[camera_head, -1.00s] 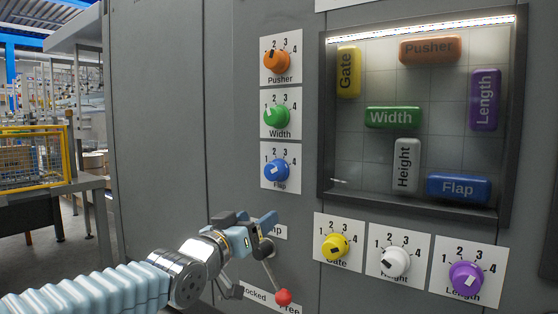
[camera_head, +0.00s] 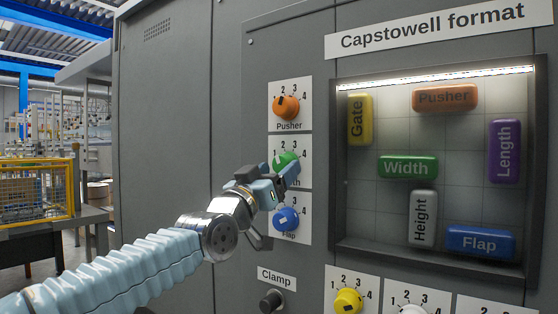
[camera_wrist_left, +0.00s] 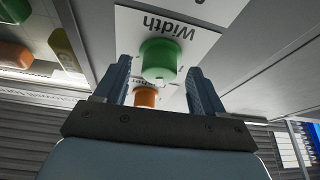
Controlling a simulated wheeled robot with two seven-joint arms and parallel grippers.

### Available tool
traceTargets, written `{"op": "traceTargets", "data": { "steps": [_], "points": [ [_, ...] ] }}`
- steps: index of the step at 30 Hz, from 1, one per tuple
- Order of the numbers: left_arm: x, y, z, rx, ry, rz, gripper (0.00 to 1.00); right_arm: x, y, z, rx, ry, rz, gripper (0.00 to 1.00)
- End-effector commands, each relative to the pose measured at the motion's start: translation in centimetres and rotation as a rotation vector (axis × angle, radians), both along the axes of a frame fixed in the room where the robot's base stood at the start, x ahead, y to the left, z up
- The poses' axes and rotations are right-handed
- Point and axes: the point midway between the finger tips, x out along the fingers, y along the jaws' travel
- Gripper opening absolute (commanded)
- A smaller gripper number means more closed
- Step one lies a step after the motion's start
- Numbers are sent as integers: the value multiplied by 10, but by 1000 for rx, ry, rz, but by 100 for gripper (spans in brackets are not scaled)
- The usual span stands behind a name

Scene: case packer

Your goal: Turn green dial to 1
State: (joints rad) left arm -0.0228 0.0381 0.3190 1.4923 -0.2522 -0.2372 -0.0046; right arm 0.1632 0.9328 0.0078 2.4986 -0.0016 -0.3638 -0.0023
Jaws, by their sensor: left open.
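The green dial (camera_head: 282,158) is on the white Width plate on the grey panel, between the orange Pusher dial and the blue Flap dial. The gripper hides part of it in the head view, and I cannot read its setting there. My left gripper (camera_head: 284,174) is open at the dial's lower side. In the left wrist view, the green dial (camera_wrist_left: 160,58) sits between the two spread fingers (camera_wrist_left: 160,66), with gaps on both sides. The Width label shows upside down there. My right gripper is not in view.
The orange Pusher dial (camera_head: 286,107) is just above and the blue Flap dial (camera_head: 286,219) just below. A framed display window (camera_head: 470,200) with coloured blocks is to the right. Below are the Clamp knob (camera_head: 270,300) and the yellow dial (camera_head: 348,301).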

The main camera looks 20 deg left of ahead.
Motion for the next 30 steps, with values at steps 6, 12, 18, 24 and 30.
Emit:
{"op": "traceTargets", "data": {
  "steps": [6,12,18,24,30],
  "points": [
    [13,-4,6,0,-1,-1,69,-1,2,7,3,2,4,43],
    [13,-4,5,0,0,0,69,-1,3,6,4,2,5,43],
    [13,-4,5,0,0,0,45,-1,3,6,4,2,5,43],
    [13,-4,5,1,0,1,15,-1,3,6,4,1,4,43],
    [13,-3,5,0,-1,1,14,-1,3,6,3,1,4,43]
  ]
}}
